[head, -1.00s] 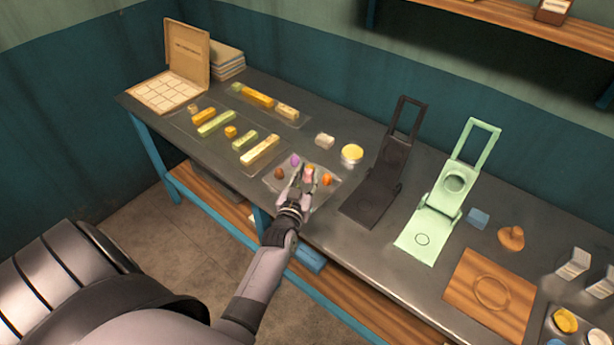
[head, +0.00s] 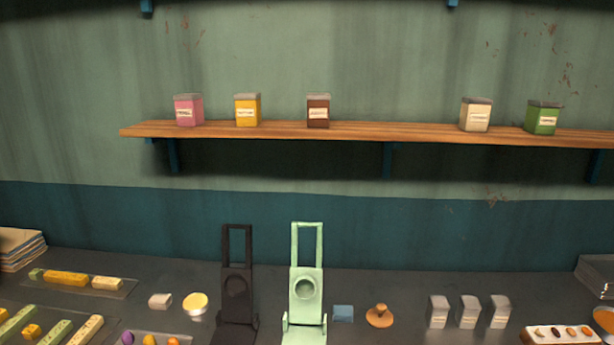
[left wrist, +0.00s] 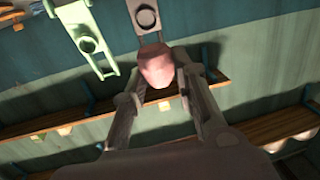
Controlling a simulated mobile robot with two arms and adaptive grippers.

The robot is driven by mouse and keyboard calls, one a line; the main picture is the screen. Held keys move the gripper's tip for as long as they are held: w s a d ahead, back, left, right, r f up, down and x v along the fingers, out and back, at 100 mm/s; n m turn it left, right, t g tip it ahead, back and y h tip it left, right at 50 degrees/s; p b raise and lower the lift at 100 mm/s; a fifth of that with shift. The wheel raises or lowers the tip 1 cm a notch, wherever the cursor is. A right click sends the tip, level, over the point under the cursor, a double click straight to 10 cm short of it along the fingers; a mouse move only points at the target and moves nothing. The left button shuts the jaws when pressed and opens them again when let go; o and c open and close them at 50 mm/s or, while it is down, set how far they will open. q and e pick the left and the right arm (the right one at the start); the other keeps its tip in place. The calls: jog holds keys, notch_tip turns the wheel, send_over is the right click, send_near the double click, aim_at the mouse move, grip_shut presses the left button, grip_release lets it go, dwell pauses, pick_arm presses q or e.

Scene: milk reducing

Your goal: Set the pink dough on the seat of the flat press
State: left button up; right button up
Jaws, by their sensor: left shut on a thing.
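The pink dough (left wrist: 155,65) is a rounded lump held between the fingers of my left gripper (left wrist: 160,75) in the left wrist view. My left gripper is shut on it. Two hinged presses stand on the bench in the head view: a dark one (head: 237,285) and a mint green one (head: 305,283), both with raised frames. Their lower ends are cut off by the picture edge. The wrist view shows the green press (left wrist: 88,43) and a greyish press (left wrist: 146,17) beyond the dough. Neither gripper shows in the head view, and the right gripper is out of sight.
A dough tray (head: 185,341) is partly visible at the bottom edge. A yellow-topped round tin (head: 195,303) stands left of the dark press. A blue block (head: 343,313) and a wooden stamp (head: 380,316) sit right of the green press. A shelf (head: 350,132) with jars runs above.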

pick_arm(q)
jog(key=s+d+r+h+b, duration=0.1)
jog(key=s+d+r+b, duration=0.1)
jog(key=s, duration=0.3)
jog(key=shift+s+d+r+m+b, duration=0.15)
jog(key=shift+s+d+m+b, duration=0.25)
jog(key=shift+d, duration=0.35)
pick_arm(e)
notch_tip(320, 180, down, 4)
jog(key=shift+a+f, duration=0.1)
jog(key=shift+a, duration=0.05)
pick_arm(q)
jog(key=shift+w, duration=0.1)
jog(key=w+a+n+y+p, duration=0.3)
jog(key=w+a+y+p, duration=0.2)
jog(key=w+a+p, duration=0.9)
jog(key=w+a, duration=0.3)
jog(key=w, duration=0.2)
jog(key=shift+w+f+n+g, duration=0.3)
jog(key=shift+w+f+g, duration=0.05)
jog(key=shift+g, duration=0.05)
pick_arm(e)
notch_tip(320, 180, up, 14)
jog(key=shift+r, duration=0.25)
pick_arm(q)
jog(key=shift+d, duration=0.1)
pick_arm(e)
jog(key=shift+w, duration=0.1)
